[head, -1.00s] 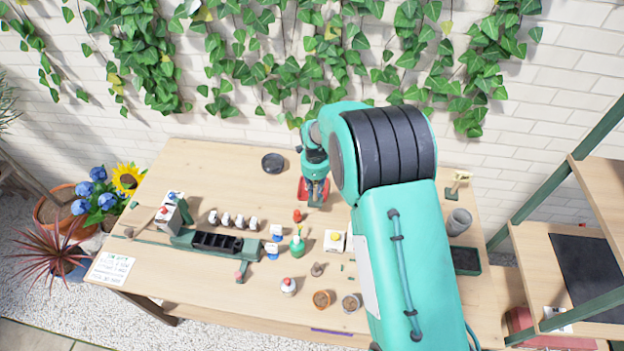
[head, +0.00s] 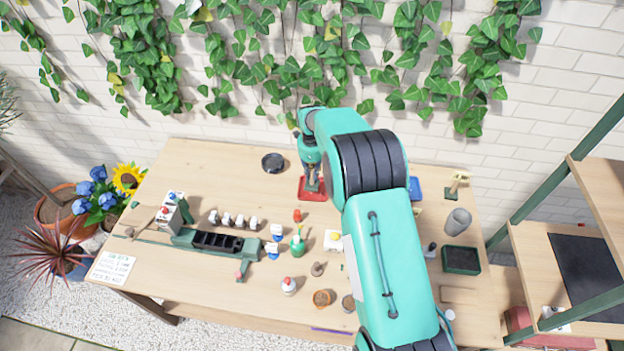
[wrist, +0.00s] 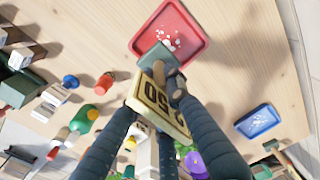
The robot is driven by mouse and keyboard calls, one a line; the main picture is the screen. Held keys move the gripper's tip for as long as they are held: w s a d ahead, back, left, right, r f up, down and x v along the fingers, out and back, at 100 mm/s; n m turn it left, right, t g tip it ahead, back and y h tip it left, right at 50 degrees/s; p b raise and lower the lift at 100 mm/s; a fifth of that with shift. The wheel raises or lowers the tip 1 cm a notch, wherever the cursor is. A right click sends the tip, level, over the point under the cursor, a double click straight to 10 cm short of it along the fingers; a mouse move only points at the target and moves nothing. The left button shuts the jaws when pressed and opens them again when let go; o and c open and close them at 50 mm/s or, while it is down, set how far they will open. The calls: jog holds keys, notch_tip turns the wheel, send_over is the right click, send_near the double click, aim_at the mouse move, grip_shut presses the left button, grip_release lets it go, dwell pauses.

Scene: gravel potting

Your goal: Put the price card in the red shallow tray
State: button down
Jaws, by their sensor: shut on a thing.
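My gripper (wrist: 160,92) is shut on the price card (wrist: 163,108), a cream card with dark figures and a grey-green base block. In the wrist view the base overlaps the near edge of the red shallow tray (wrist: 186,52), which has several small white bits in it. In the head view the red tray (head: 305,194) lies at the back middle of the table, and my gripper (head: 313,183) is right at it. The card is small there, and I cannot tell whether it touches the tray.
A blue tray (wrist: 257,121) lies to the right in the wrist view. A black round dish (head: 273,162) sits left of the red tray. A green spray bottle (head: 297,245) and a red-topped item (head: 297,215) stand in front. The table's back strip is mostly clear.

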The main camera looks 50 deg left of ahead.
aim_at(312, 184)
jog(key=shift+f, duration=1.7)
jog(key=shift+f, duration=0.6)
jog(key=c, duration=1.7)
grip_release()
jog(key=shift+o, duration=0.2)
jog(key=shift+r, duration=0.2)
jog(key=shift+r, duration=0.65)
jog(key=r, duration=1.1)
jog(key=shift+s+d+r, duration=0.2)
